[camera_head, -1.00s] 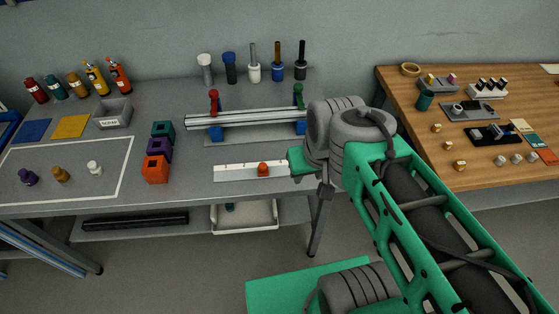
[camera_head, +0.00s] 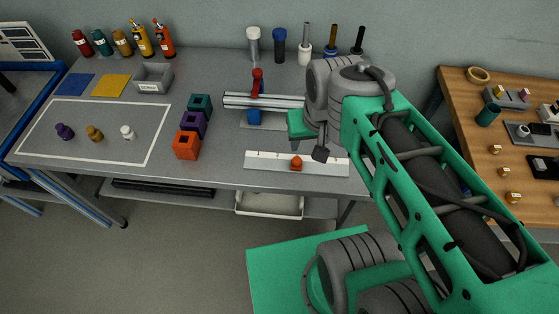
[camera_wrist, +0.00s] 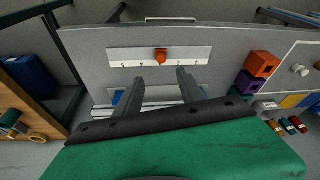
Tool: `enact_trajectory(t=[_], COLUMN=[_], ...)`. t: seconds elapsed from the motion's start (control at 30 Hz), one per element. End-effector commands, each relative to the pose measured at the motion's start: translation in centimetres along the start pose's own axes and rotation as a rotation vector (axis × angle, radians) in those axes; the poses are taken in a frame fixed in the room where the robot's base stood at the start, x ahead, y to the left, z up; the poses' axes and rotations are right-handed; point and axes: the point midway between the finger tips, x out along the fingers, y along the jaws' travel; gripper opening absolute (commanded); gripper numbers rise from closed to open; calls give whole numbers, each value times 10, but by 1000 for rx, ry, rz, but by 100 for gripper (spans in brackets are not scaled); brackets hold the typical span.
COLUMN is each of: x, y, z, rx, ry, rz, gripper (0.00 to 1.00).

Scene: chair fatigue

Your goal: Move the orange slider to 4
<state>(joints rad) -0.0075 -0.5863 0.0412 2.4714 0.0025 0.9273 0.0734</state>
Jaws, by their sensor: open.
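The orange slider (camera_head: 296,163) stands near the middle of a white scale strip (camera_head: 262,162) by the front edge of the grey bench. In the wrist view the slider (camera_wrist: 161,55) sits on the strip (camera_wrist: 125,56), whose small marks I cannot read clearly. My gripper (camera_head: 320,153) is just right of the slider in the head view, over the right part of the strip. In the wrist view my gripper's (camera_wrist: 158,78) two fingers are apart and empty, with the slider beyond their tips. No contact with the slider shows.
A rail fixture (camera_head: 265,101) with a red clamp (camera_head: 257,82) lies behind the strip, partly hidden by my arm. Orange, purple and teal blocks (camera_head: 187,146) stand left of it. Several bottles (camera_head: 143,40) and upright tools (camera_head: 305,43) line the back. A wooden table (camera_head: 460,105) is at right.

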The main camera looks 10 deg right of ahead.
Motion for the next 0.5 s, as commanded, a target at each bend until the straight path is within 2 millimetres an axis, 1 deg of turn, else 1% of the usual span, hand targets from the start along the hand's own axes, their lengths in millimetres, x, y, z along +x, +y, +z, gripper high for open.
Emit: enact_trajectory(t=[0.03,0.07,0.2,0.3,0.4,0.5], x=[18,27,73,98,109,118], y=[2,3,4,4,3,2], z=[-2,-5,-22,-32,-36,-35], rx=[95,176,616,865,998,1030], ry=[-32,-56,-172,-226,-250,-255], rz=[5,11,70,126,161,171], gripper=[46,46,46,46,46,46])
